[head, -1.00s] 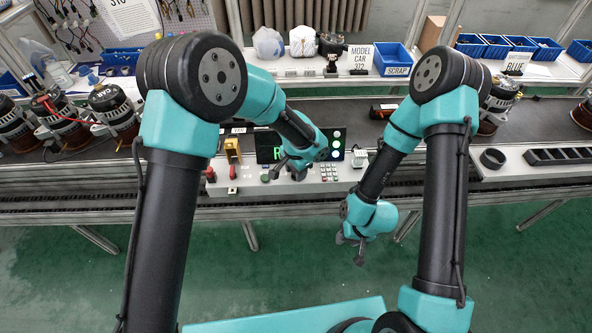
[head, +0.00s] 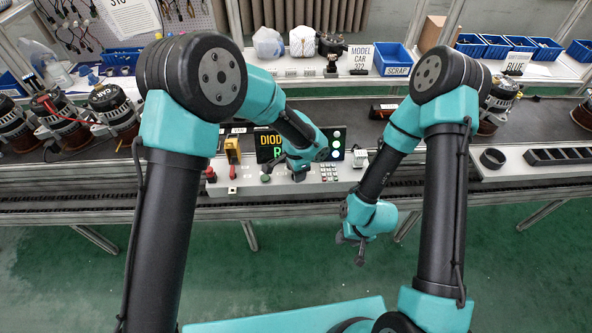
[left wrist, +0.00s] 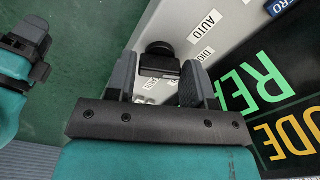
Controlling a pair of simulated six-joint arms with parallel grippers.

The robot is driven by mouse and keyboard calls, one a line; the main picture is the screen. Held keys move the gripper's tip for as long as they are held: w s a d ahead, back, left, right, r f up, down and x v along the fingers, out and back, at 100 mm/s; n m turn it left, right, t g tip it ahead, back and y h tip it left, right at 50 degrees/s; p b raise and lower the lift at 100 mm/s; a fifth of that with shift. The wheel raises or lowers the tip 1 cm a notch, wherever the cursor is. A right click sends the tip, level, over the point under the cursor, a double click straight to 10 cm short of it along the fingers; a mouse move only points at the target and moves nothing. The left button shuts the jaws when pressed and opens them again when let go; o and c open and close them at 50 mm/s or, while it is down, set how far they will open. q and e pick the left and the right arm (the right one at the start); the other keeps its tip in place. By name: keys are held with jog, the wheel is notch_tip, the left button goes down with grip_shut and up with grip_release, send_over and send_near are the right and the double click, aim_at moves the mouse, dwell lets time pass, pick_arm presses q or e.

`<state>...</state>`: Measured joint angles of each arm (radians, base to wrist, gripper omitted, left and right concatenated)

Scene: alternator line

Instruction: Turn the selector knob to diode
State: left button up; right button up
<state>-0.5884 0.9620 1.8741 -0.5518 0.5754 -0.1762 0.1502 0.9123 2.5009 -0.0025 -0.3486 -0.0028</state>
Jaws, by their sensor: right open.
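The grey control panel (head: 250,187) stands at the front edge of the bench. Its display (head: 268,141) shows yellow letters reading DIOD and a green R, partly hidden by my left arm. My left gripper (head: 286,171) is over the panel in the head view and hides the knob there. My right gripper (head: 350,249) is open and empty, hanging in front of the bench over the floor.
Alternators (head: 112,108) stand on the belt at left. A black tray (head: 560,156) is at right. Floor in front is clear.

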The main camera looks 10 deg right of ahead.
pick_arm(q)
jog(key=o, duration=0.3)
jog(key=shift+o, duration=0.2)
jog(key=shift+r, duration=0.1)
notch_tip(320, 180, up, 17)
dwell(0.5)
jog(key=shift+r, duration=0.1)
